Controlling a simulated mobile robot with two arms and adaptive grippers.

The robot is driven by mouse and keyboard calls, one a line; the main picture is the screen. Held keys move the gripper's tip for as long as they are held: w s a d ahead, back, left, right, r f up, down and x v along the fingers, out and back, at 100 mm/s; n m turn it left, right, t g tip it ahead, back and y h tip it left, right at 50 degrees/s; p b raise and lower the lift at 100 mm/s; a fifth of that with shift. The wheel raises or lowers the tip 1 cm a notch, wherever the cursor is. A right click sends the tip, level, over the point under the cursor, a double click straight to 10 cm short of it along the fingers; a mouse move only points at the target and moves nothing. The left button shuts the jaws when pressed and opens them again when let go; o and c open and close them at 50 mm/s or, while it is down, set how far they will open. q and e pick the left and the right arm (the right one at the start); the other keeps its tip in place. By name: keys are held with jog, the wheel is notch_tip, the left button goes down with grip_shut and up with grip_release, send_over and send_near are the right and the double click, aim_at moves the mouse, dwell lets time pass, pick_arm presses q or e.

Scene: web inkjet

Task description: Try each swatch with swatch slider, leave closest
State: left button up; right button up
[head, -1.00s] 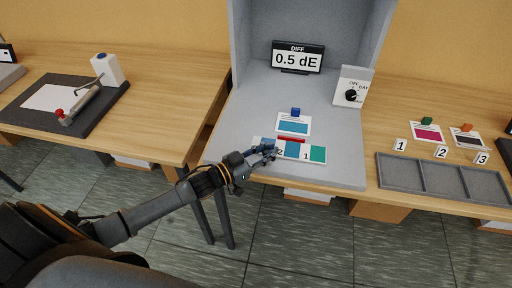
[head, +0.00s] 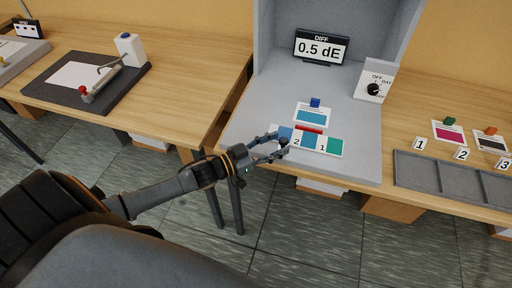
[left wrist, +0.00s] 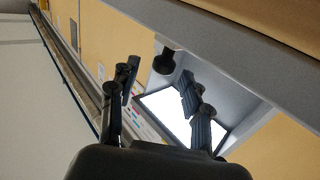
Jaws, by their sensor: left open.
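The swatch strip (head: 334,146) lies on the grey booth floor, with blue and green patches and the numbers 2 and 1. The red swatch slider (head: 309,130) sits at the strip's back edge. A white card with a blue patch (head: 311,117) and a blue grip lies just behind it. The display (head: 321,47) reads 0.5 dE. My left gripper (head: 279,145) is open and empty at the strip's left end, partly covering it. In the left wrist view my left gripper (left wrist: 162,82) has its fingers apart. My right gripper is not in view.
An OFF/DAY knob (head: 373,89) stands at the booth's right. A magenta card (head: 448,131) and a dark card (head: 489,142) lie right, behind number tags and an empty grey three-part tray (head: 420,172). A dark board with a device (head: 85,85) is on the left table.

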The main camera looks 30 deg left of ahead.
pick_arm(q)
jog(key=v, duration=0.8)
jog(key=shift+s, duration=0.3)
